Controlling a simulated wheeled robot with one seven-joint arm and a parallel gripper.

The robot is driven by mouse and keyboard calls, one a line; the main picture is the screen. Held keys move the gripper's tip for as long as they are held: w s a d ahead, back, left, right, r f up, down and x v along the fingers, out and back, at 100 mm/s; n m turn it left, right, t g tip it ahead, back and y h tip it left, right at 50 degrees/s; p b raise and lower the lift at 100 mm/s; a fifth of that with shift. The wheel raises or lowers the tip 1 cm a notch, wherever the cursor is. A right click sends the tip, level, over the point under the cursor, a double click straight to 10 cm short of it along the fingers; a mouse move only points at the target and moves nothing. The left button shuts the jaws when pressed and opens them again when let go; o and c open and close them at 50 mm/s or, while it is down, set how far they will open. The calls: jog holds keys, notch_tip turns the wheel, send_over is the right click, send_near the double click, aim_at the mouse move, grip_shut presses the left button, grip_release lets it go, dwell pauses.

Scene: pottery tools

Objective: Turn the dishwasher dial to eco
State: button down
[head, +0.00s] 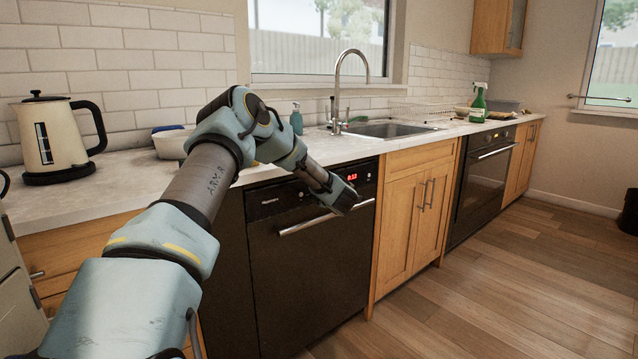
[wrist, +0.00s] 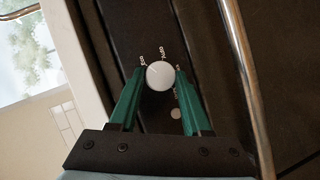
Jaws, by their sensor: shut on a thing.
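The black dishwasher (head: 300,275) stands under the counter, with a red lit display (head: 352,178) on its front panel. In the wrist view its round white dial (wrist: 159,76) sits between the two green fingers of my gripper (wrist: 157,92). My gripper is shut on the dial, one finger on each side. Small white labels show around the dial, one at upper left and one above it; they are too small to read surely. In the head view my gripper (head: 345,198) is at the panel, and my arm hides the dial.
The dishwasher's metal handle bar (wrist: 245,85) runs close beside my gripper. A small pale button (wrist: 175,113) is near the dial. The counter edge (head: 230,180) is just above the panel. The floor (head: 480,290) in front is clear.

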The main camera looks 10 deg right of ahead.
jog(key=shift+m+y+p, duration=0.3)
jog(key=shift+m+p, duration=0.1)
jog(key=shift+p, duration=0.15)
jog(key=shift+c, duration=1.8)
grip_release()
jog(key=shift+s, duration=0.1)
jog(key=b+v, duration=0.1)
jog(key=v, duration=0.9)
jog(key=shift+s+r, duration=0.25)
jog(key=shift+r, duration=0.1)
